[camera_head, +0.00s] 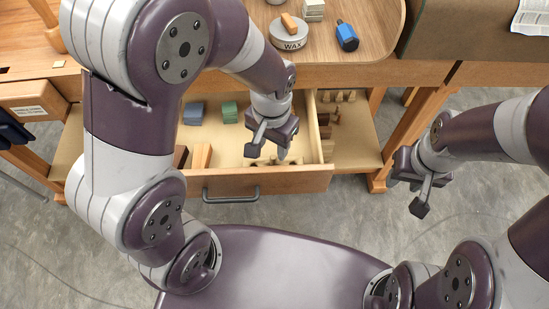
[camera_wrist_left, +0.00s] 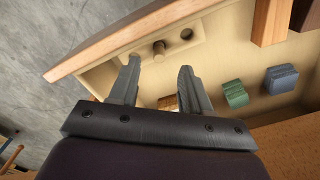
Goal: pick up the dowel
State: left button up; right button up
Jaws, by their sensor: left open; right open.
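In the head view, the left gripper (camera_head: 268,152) hangs over the front of the drawer and hides much of the block; I cannot make out the dowel there. My right gripper (camera_head: 408,193) is open and empty, out to the right above the floor.
The drawer (camera_head: 310,181) is pulled out below the workbench (camera_head: 340,74). It also holds a blue block (camera_head: 193,113), a green block (camera_head: 229,112) and wooden pieces (camera_head: 202,156). A wax tin (camera_head: 289,43) and a blue bottle (camera_head: 347,37) stand on the bench.

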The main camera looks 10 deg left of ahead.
aim_at(274, 157)
pick_arm(q)
jog(key=f, duration=0.2)
jog(key=f+b, duration=0.1)
jog(key=f, duration=0.1)
jog(key=f+b, duration=0.1)
jog(key=f, duration=0.2)
jog(key=shift+w+d, duration=0.1)
jog(key=shift+w, duration=0.15)
grip_shut()
